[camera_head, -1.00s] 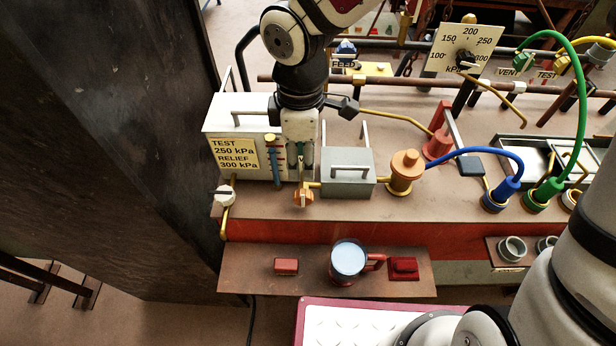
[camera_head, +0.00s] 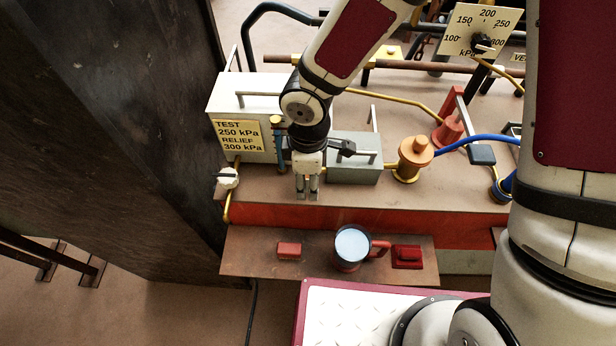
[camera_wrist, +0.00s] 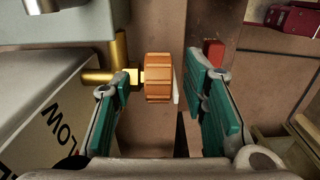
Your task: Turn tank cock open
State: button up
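The tank (camera_head: 240,95) is a pale box with a yellow label reading TEST 250 kPa, RELIEF 300 kPa. A ribbed orange-brown knob (camera_wrist: 158,78) on a brass pipe (camera_wrist: 112,75) shows in the wrist view, with a thin white piece at its right side; I take it for the tank cock. My gripper (camera_head: 307,192) points down at the bench's front edge, right of the tank. Its green-padded fingers are open on either side of the knob, with a gap on both sides. In the head view my gripper hides the knob.
A white round cock (camera_head: 228,178) sits at the tank's lower left corner. A grey box (camera_head: 354,172) and a copper-coloured fitting (camera_head: 412,158) stand close right of my gripper. A mug (camera_head: 351,247) and red blocks (camera_head: 289,250) (camera_head: 407,256) rest on the lower shelf (camera_head: 238,262).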

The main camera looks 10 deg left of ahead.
grip_shut()
